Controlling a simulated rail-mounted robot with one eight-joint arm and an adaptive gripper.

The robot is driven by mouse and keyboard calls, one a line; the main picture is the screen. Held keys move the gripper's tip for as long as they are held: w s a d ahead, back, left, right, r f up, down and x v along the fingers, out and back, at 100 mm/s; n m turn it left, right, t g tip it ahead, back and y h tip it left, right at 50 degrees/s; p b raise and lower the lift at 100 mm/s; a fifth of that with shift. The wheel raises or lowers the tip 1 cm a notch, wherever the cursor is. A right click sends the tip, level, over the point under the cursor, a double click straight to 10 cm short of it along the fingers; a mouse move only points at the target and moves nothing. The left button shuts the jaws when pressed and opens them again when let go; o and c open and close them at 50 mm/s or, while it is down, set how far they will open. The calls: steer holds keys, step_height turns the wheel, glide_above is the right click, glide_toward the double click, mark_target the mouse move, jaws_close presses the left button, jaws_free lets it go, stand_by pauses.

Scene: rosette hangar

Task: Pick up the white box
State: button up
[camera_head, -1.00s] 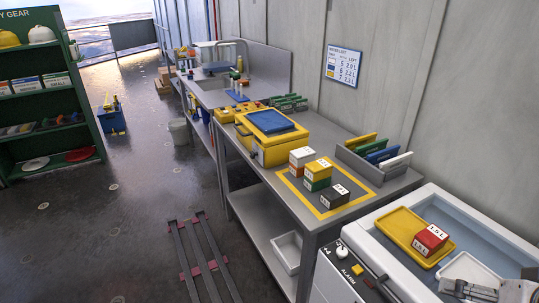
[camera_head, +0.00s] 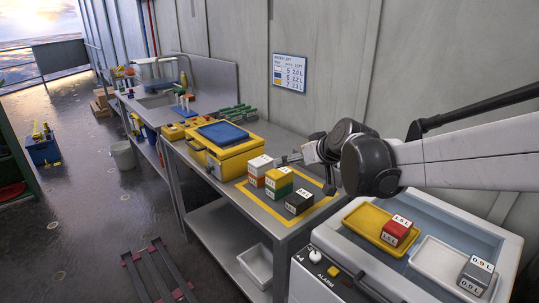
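The white box (camera_head: 259,164) sits on top of an orange box (camera_head: 257,181) inside the yellow-outlined square on the workbench (camera_head: 232,202). My arm reaches in from the right. My gripper (camera_head: 283,160) points left, with its fingertips at or close beside the right side of the white box. The fingers are small and partly blend with the boxes, so I cannot tell whether they are open or shut, or touching the box.
A yellow box on a green one (camera_head: 279,189) and a black box (camera_head: 299,202) stand close in front. A yellow case (camera_head: 232,150) with a blue lid is behind left. A yellow tray (camera_head: 361,226) with a red box (camera_head: 397,231) and a white tray with a grey box (camera_head: 477,274) lie at right.

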steer(key=n+t+y+b, duration=0.1)
steer(key=n+y, duration=0.1)
glide_toward(263, 161)
steer(key=x, duration=0.2)
steer(key=a+x, duration=0.1)
steer(key=x, duration=0.1)
steer(key=shift+s, duration=0.1)
steer(key=shift+d+b+x, duration=0.15)
steer(key=shift+d+x, duration=0.05)
steer(key=shift+x, duration=1.1)
steer(key=shift+d+b+x, duration=0.15)
steer(key=shift+x, duration=1.15)
steer(key=shift+f, duration=0.1)
steer(key=shift+c, duration=0.2)
steer(key=c, duration=1.4)
steer(key=shift+o, duration=0.2)
